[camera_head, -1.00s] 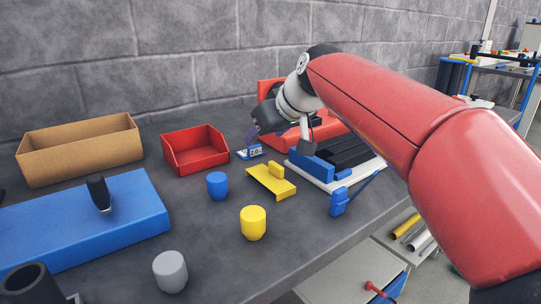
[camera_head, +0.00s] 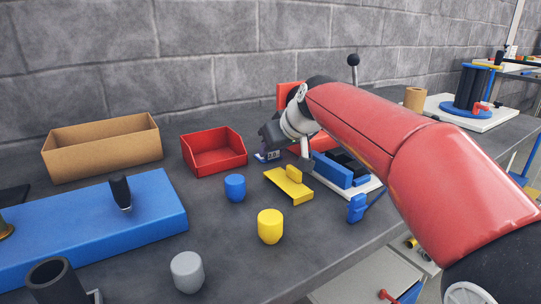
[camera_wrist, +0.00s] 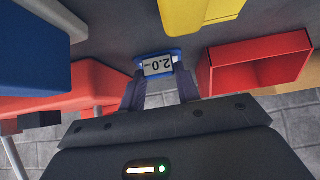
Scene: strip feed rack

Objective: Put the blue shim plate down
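The blue shim plate (camera_head: 268,156) carries a white label reading 2.0. It sits at the back of the bench, just right of the red bin. In the wrist view the plate (camera_wrist: 158,65) shows at the tips of my gripper's two dark fingers (camera_wrist: 159,82). One finger is on each side of it. In the head view my gripper (camera_head: 265,149) is low over the plate, and its finger partly covers it. I cannot tell whether the fingers press on the plate's edges or stand slightly apart from it, nor whether the plate touches the bench.
The red bin (camera_head: 214,160) is close on the left. A yellow bracket (camera_head: 288,187) is in front, with a blue cylinder (camera_head: 235,187) and a yellow one (camera_head: 270,227) nearby. A red block and a blue fixture (camera_head: 332,170) stand close on the right.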

